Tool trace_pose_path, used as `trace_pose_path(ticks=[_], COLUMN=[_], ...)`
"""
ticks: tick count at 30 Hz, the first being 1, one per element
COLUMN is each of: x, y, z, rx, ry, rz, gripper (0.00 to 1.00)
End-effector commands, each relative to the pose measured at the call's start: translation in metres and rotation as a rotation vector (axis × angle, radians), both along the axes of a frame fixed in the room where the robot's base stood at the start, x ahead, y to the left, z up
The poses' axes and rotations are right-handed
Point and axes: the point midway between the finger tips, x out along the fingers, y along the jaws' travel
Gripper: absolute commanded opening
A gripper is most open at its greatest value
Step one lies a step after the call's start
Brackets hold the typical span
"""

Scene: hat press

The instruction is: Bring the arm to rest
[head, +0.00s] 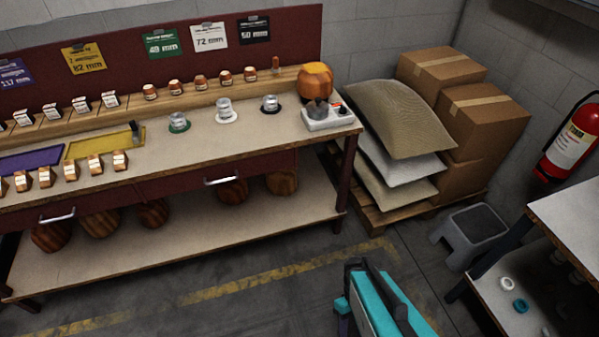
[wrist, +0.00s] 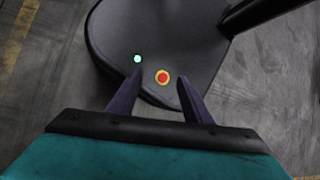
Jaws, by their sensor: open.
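My gripper shows in the wrist view (wrist: 158,80), its two dark fingers apart with nothing between them. Beyond the fingers is my own dark base with a red and yellow button and a small green light. In the head view, a teal and dark part of my arm shows at the bottom, right of centre, above the floor and clear of the bench. The fingertips cannot be made out in the head view.
A long workbench (head: 250,160) with small blocks, weights and a small device (head: 328,117) fills the left. Sacks (head: 405,115) and boxes (head: 485,120) stand on a pallet behind. A grey stool (head: 472,230) and a second table (head: 570,215) are at right. Floor in front is clear.

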Motion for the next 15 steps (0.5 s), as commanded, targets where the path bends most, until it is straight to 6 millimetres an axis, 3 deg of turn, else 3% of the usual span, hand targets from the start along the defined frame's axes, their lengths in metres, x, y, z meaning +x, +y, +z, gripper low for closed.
trace_pose_path(ticks=[9, 15], x=[0.007, 0.011], y=[0.0, 0.002], z=[0.001, -0.001], rx=[-0.199, -0.262], ry=[-0.087, -0.101], rz=[-0.318, -0.425], gripper=[0.45, 0.45])
